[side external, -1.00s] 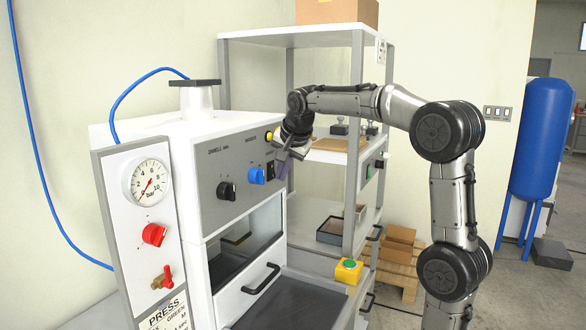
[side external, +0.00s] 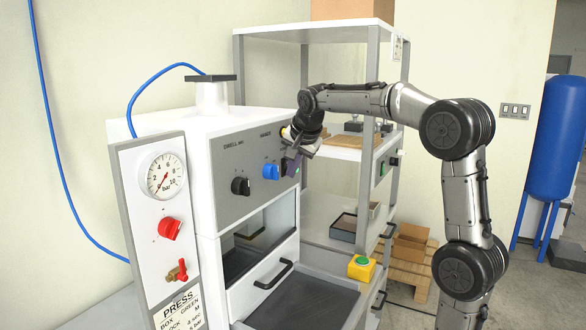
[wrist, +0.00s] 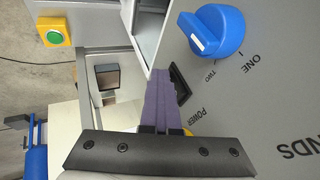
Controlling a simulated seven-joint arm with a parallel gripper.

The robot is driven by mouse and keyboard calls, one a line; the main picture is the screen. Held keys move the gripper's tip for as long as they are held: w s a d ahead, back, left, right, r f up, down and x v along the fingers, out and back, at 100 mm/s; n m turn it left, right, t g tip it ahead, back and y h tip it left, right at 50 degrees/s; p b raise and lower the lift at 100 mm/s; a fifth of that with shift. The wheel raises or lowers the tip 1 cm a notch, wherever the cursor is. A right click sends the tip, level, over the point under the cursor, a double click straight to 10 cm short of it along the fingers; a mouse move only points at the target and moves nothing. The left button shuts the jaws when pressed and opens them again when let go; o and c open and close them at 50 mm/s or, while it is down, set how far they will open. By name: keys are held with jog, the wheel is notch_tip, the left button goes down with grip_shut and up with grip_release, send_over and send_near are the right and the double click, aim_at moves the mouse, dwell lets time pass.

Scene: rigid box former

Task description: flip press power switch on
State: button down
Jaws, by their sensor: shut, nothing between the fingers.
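The press power switch (wrist: 180,84) is a dark rocker beside the POWER lettering on the grey panel. In the wrist view it is partly hidden behind my purple fingertips. My gripper (wrist: 160,74) is shut and empty, with its fingertips right beside the switch. I cannot tell whether they touch it. In the side view my gripper (side external: 291,167) is at the right end of the press panel (side external: 225,158) and covers most of the switch area.
A blue knob (side external: 270,171) and a black knob (side external: 240,186) sit left of my gripper; the blue one is close in the wrist view (wrist: 212,32). A yellow box with a green button (side external: 361,268) stands lower right. Shelving (side external: 315,31) stands behind the press.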

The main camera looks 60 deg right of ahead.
jog(key=shift+w+f, duration=0.1)
jog(key=s+a+r, duration=0.3)
jog(key=s+r, duration=0.4)
jog(key=s, duration=0.3)
jog(key=shift+s+a, duration=0.3)
jog(key=shift+a, duration=0.05)
jog(key=shift+a, duration=0.1)
jog(key=s+a+f+n+t+y, duration=0.1)
jog(key=s+a+f+n, duration=0.15)
jog(key=a, duration=0.35)
jog(key=s+a+f+n+y, duration=0.1)
jog(key=s+a+n, duration=0.15)
jog(key=a, duration=0.35)
jog(key=s+a+f+n+y, duration=0.1)
jog(key=s+a+f+n, duration=0.2)
jog(key=s+f+n, duration=0.2)
jog(key=s+a+f+n+y, duration=0.1)
jog(key=s+a+f+n, duration=0.2)
jog(key=f, duration=0.8)
jog(key=s+n, duration=0.2)
jog(key=n, duration=0.1)
jog(key=shift+a+n+g, duration=0.35)
jog(key=shift+n+g, duration=0.05)
